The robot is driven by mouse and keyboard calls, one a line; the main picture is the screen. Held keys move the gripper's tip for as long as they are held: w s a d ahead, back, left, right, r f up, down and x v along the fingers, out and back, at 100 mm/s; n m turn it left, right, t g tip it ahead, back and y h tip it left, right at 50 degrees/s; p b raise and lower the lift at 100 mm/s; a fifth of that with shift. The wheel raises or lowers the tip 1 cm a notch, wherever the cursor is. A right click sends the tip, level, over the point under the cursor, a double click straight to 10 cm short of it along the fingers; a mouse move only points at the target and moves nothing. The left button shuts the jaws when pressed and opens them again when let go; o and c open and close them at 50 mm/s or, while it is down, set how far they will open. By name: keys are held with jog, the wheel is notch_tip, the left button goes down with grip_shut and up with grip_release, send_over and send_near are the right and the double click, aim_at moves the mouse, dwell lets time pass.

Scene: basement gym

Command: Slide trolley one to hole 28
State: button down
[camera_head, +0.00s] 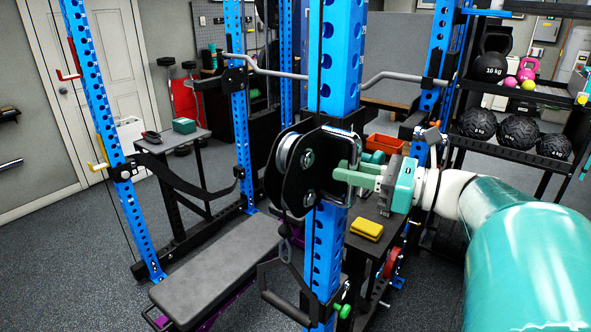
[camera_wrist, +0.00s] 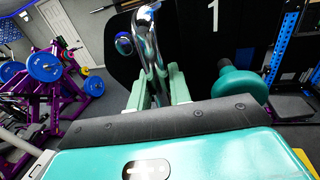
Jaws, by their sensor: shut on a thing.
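Trolley one (camera_head: 285,185) is a black plate carriage with a silver pulley, set on the front blue upright (camera_head: 338,60), which has a column of holes. Its black plate, marked with a white 1 (camera_wrist: 213,15), fills the top of the wrist view. My gripper (camera_head: 347,174) is at the trolley's right side; in the wrist view its pale green fingers (camera_wrist: 158,88) are shut on the chrome handle (camera_wrist: 150,40). A teal knob (camera_wrist: 236,84) is just right of the fingers.
A padded bench (camera_head: 222,262) is left of the upright. A black strap handle (camera_head: 283,290) hangs below the trolley. A yellow block (camera_head: 366,229) rests on a dark stand to the right. A ball rack (camera_head: 515,150) is behind my arm. Floor at lower left is clear.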

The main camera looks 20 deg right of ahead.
notch_tip(320, 180, up, 18)
jog(key=shift+f, duration=0.2)
jog(key=c, duration=1.6)
grip_release()
jog(key=shift+f, duration=0.1)
jog(key=v, duration=1.4)
